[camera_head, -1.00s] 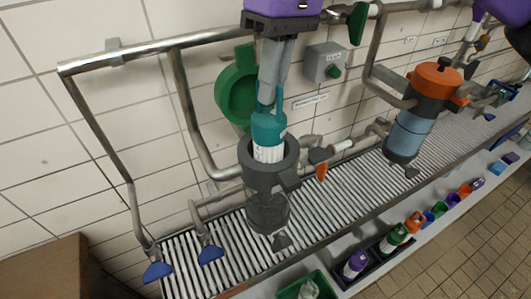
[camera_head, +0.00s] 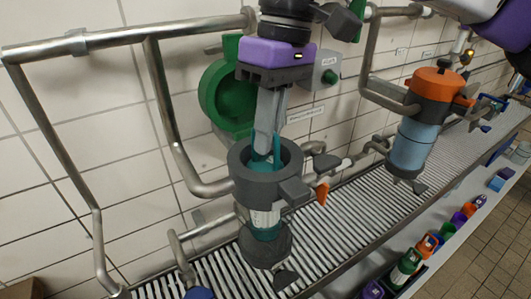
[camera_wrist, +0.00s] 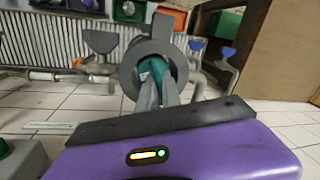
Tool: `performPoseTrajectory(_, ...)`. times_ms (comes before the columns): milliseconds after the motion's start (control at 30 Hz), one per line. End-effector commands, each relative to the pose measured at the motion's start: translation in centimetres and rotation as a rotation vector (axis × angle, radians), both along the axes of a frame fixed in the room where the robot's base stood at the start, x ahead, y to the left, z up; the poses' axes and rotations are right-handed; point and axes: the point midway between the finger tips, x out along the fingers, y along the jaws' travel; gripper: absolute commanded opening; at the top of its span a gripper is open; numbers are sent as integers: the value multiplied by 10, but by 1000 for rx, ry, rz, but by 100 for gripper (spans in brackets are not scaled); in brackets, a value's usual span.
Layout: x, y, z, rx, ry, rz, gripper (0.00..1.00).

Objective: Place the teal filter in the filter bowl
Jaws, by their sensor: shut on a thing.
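The teal filter (camera_head: 262,163) stands upright inside the grey filter bowl (camera_head: 240,188). Its teal top shows in the bowl's open mouth, and its white and teal lower part shows through the bowl's clear wall. My gripper (camera_head: 264,150) points down into the mouth and is shut on the filter's top handle. In the wrist view the bowl's dark ring (camera_wrist: 180,65) surrounds the teal filter (camera_wrist: 155,68) and my fingertips (camera_wrist: 158,85). The exact contact at the fingertips is partly hidden by the rim.
A green round lid (camera_head: 222,95) is on the wall behind my gripper. Metal pipes (camera_head: 165,120) run at the left. An orange-topped blue filter housing (camera_head: 412,145) stands at the right. Coloured bottles (camera_head: 405,268) stand on the lower shelf. A slatted grate (camera_head: 345,222) lies below.

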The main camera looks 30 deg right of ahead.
Motion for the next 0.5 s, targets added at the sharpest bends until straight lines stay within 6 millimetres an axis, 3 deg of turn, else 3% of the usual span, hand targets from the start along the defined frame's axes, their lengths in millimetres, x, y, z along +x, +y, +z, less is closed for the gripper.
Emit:
performPoseTrajectory(33, -2, -1, -12, -1, 0, -1, 0)
performPoseTrajectory(200, -7, -2, -28, 0, -2, -3, 0)
performPoseTrajectory(500, -8, -2, -27, 0, -1, -2, 0)
